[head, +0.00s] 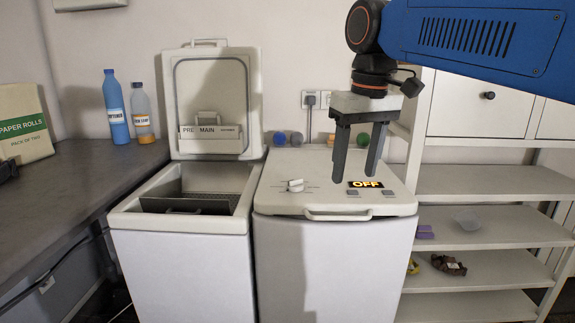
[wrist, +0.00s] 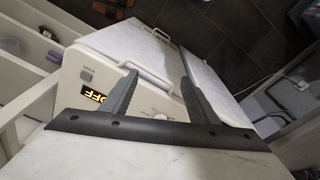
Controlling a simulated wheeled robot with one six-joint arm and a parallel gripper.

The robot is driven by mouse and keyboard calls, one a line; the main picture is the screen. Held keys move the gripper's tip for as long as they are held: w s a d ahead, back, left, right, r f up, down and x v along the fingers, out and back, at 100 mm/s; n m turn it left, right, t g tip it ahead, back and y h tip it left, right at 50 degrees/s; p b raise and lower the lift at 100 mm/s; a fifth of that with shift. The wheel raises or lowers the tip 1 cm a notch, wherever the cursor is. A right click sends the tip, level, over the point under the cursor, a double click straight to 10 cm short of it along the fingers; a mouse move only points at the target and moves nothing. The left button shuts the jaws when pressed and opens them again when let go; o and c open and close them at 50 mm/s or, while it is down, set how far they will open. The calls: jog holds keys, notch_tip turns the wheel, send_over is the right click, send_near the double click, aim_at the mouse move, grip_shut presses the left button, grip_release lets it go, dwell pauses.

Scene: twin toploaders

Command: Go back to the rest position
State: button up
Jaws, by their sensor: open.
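My gripper (head: 354,180) hangs from my blue arm with its two dark fingers pointing down, apart and empty. In the head view it is in front of the right toploader (head: 325,255), above its closed lid and near the lit OFF display (head: 365,184). In the wrist view my gripper (wrist: 158,82) shows both fingers spread with nothing between them. The OFF display (wrist: 95,98) shows there to the left of the fingers. The left toploader (head: 180,265) stands beside it with its lid (head: 212,100) raised and its drum opening uncovered.
White shelves (head: 490,183) with small items stand at the right.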

jog(key=s+d+f+m+t, duration=0.1)
jog(key=s+d+f, duration=0.4)
jog(key=f, duration=0.4)
jog(key=s+d+f+m+t, duration=0.1)
jog(key=s+d+f+m, duration=0.1)
jog(key=s+d+f, duration=0.3)
jog(key=s+d+f+m+t, duration=0.1)
jog(key=s+d+f, duration=0.4)
jog(key=f, duration=0.8)
jog(key=shift+s+d+f+m+h, duration=0.15)
jog(key=shift+s+f+m+h, duration=0.15)
jog(key=shift+s, duration=0.9)
